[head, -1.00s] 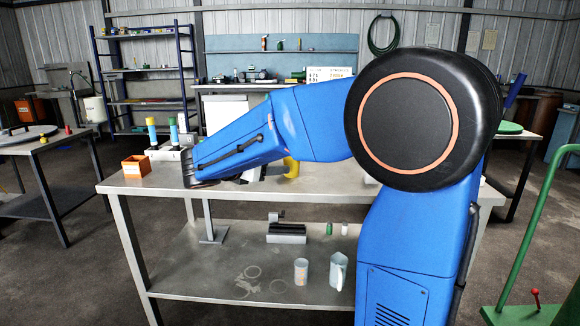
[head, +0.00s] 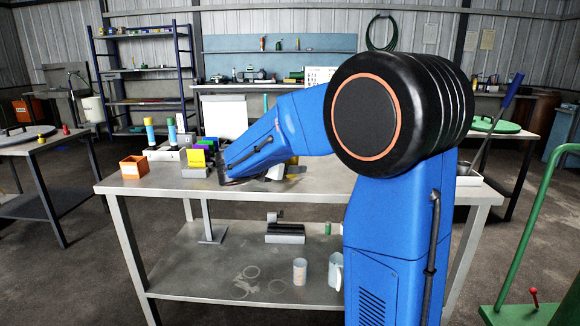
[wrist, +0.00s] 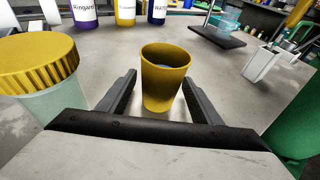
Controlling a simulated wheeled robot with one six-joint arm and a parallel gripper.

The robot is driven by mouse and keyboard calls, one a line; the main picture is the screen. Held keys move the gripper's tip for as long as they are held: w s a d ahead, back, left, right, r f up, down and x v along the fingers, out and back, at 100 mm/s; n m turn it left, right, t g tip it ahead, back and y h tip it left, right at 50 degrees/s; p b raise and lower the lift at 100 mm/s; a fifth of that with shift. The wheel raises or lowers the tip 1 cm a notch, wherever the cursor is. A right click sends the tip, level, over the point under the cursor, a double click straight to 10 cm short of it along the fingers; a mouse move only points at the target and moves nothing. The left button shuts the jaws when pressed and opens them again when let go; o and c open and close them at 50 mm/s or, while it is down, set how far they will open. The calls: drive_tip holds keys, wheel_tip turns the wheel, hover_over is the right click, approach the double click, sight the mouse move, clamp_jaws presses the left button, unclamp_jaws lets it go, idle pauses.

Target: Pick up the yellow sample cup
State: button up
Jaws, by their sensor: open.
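The yellow sample cup (wrist: 163,85) stands upright on the grey metal bench top, in the middle of the wrist view. Its round opening shows and something pale is inside. My gripper (wrist: 159,92) is open, with one dark finger on each side of the cup. Small gaps show between the fingers and the cup's sides, and the gripper holds nothing. In the head view my blue arm reaches over the bench, and I cannot make out the cup or the fingers there.
A jar with a ribbed yellow lid (wrist: 38,72) stands close on the left. A green rounded object (wrist: 298,125) is close on the right. Labelled bottles (wrist: 83,15) stand behind the cup, with a white holder (wrist: 272,62) at back right. Bare bench lies between.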

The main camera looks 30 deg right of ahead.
drive_tip(key=shift+w+d, duration=0.1)
drive_tip(key=shift+d, duration=0.05)
drive_tip(key=c, duration=1.2)
